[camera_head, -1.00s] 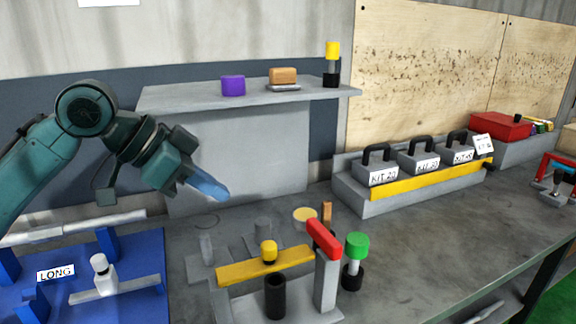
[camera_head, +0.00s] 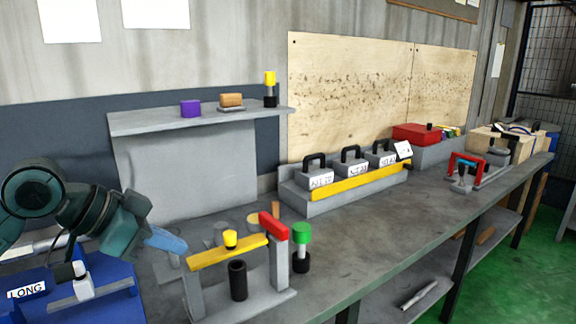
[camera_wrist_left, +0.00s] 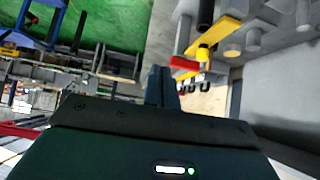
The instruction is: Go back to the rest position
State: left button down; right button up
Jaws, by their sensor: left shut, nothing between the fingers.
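My left gripper (camera_head: 168,241) is shut and empty. In the head view its blue-grey fingers point right, in front of the shelf unit and above the left end of the bench. In the left wrist view the two fingers (camera_wrist_left: 161,88) lie together with nothing between them. My right gripper is in neither view.
A blue fixture labelled LONG (camera_head: 110,309) sits below my left arm. A grey fixture with a yellow bar (camera_head: 205,257) and a green-topped gauge (camera_head: 302,235) stand right of the gripper. Kit boxes (camera_head: 318,178) stand further back. The bench front (camera_head: 400,235) is clear.

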pick_arm(q)
jog(key=d+f+n+t+p, duration=0.1)
jog(key=d+f+n, duration=0.15)
jog(key=f, duration=0.65)
jog(key=d+f+n+t+p, duration=0.1)
jog(key=d+f+t, duration=0.15)
jog(key=f, duration=0.65)
jog(key=s+a+f+n+t+y+p, duration=0.1)
jog(key=s+f+n+y, duration=0.3)
jog(key=s+f, duration=1.1)
jog(key=shift+s+f+p, duration=0.25)
jog(key=shift+s+p, duration=0.2)
jog(key=shift+s, duration=0.5)
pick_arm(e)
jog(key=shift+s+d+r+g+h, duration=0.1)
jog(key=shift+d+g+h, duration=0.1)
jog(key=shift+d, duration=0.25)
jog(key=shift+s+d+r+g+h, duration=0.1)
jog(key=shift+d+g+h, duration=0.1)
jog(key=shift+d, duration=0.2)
pick_arm(q)
jog(key=shift+t, duration=0.25)
